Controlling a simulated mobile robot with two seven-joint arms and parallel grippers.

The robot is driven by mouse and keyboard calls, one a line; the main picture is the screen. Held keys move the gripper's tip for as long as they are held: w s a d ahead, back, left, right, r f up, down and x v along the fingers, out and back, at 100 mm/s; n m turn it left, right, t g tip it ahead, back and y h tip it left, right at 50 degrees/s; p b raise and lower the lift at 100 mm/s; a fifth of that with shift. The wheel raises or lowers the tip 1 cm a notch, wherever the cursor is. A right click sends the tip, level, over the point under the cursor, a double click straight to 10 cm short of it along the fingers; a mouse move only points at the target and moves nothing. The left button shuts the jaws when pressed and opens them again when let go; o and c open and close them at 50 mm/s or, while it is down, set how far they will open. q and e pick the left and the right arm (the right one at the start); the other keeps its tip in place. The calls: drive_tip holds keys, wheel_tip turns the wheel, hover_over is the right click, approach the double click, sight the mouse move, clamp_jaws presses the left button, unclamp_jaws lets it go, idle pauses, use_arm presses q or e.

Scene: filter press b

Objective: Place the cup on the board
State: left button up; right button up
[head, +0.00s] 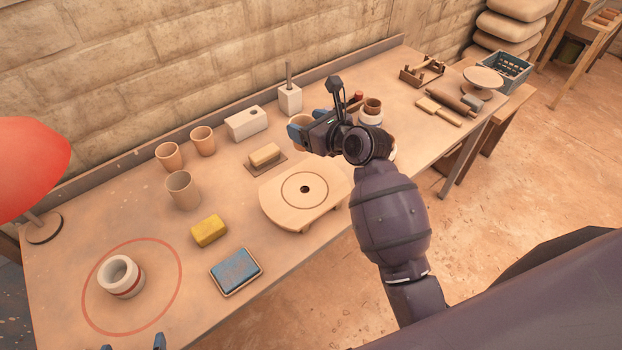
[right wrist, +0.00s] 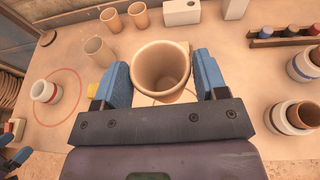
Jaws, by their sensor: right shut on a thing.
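My right gripper (head: 310,132) is shut on a tan clay cup (right wrist: 162,72), with a blue finger on each side of it in the right wrist view. The cup is upright and its open mouth shows; in the head view the gripper partly hides it. The board (head: 279,208) is a pale round-ended wooden plate with a ring line and a dark centre hole. The gripper and cup are beyond its far right side in the head view. My left gripper (head: 134,346) shows only its tips at the bottom edge, apart and with nothing seen between them.
Several tan cups (head: 183,190) stand left of the board. A yellow sponge (head: 209,230), a blue pad in a tray (head: 236,270) and a brush-like block (head: 265,155) lie around it. A white banded ring (head: 121,276) stands inside a red circle. A red lamp (head: 35,165) is at far left.

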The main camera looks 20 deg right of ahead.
use_arm(q)
drive_tip(key=shift+w+d+f+b, duration=0.1)
drive_tip(key=shift+w+f+b, duration=0.35)
drive_tip(key=shift+f+b, duration=0.95)
drive_tip(key=shift+b, duration=0.3)
use_arm(e)
wheel_tip(320, 180, down, 16)
drive_tip(key=shift+d+f, duration=0.1)
drive_tip(key=shift+f, duration=0.15)
use_arm(q)
drive_tip(key=shift+s, duration=0.2)
drive_tip(key=shift+s, duration=0.1)
drive_tip(key=shift+f, duration=0.15)
drive_tip(key=shift+s+f, duration=0.1)
drive_tip(key=shift+s, duration=0.05)
use_arm(e)
drive_tip(key=shift+f, duration=0.15)
drive_tip(key=o, duration=0.9)
drive_tip(key=shift+o, duration=0.2)
use_arm(q)
drive_tip(key=shift+w, duration=0.2)
